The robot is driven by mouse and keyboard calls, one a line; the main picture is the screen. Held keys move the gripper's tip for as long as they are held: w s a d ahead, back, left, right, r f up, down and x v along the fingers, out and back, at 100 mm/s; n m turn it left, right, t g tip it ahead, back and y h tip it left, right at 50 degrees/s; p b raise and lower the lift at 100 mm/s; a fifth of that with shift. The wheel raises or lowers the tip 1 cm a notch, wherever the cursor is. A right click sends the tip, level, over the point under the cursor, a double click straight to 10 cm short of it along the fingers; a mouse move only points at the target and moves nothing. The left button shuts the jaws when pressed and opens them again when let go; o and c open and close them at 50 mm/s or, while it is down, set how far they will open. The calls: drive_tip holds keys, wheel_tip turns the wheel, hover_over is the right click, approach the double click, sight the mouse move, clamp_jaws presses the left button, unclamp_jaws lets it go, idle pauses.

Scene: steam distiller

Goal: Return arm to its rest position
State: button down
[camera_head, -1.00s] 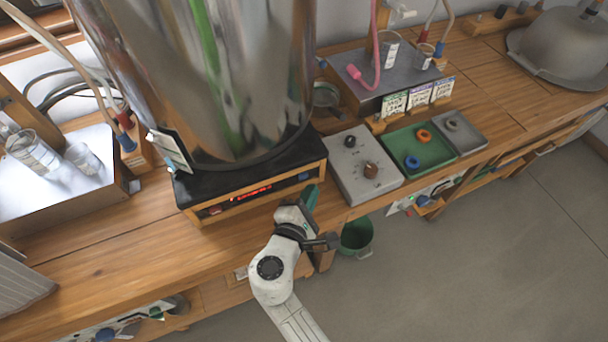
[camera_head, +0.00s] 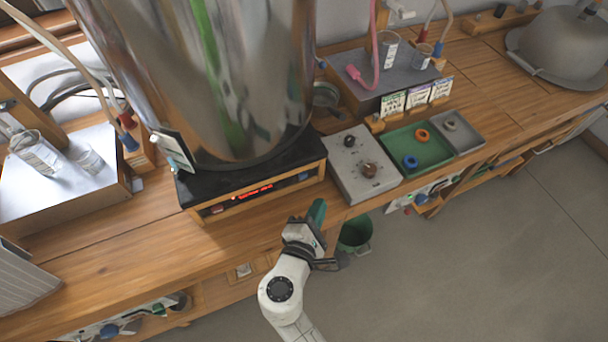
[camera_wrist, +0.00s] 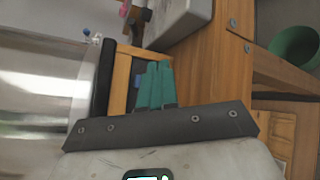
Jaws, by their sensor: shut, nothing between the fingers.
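My white arm rises from the bottom of the head view, and my gripper (camera_head: 318,211) with its green fingers is at the front edge of the wooden bench (camera_head: 120,255). The fingers are together and hold nothing. In the wrist view my gripper (camera_wrist: 157,72) shows its green fingertips side by side. Beyond them is the base under the large shiny steel vessel (camera_head: 215,70). The fingers appear apart from the vessel and its base.
A grey control box (camera_head: 362,165) with knobs, a green tray (camera_head: 417,148) and a grey tray (camera_head: 457,133) stand right of the vessel. A green bucket (camera_head: 355,235) is below the bench edge. The floor (camera_head: 480,270) at the right is clear.

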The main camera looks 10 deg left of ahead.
idle(0.3)
drive_tip(key=s+d+f+m+g+h, duration=0.1)
drive_tip(key=s+d+m+g, duration=0.3)
drive_tip(key=d, duration=0.5)
drive_tip(key=s+d+f+m+g+h, duration=0.1)
drive_tip(key=d+f+m+g+h, duration=0.1)
drive_tip(key=d+m, duration=0.45)
drive_tip(key=s+d+f+m+g+h, duration=0.1)
drive_tip(key=s+d+m+g, duration=0.25)
drive_tip(key=d, duration=0.65)
drive_tip(key=s+d+m+g+y, duration=0.2)
drive_tip(key=s+m+y, duration=0.1)
drive_tip(key=s, duration=0.4)
drive_tip(key=s+d+m+g+y, duration=0.2)
drive_tip(key=s+m, duration=0.3)
drive_tip(key=s, duration=0.3)
drive_tip(key=shift+s+d+r+m+g+y, duration=0.3)
drive_tip(key=shift+d+r+m+g+y, duration=0.1)
drive_tip(key=shift+y, duration=0.3)
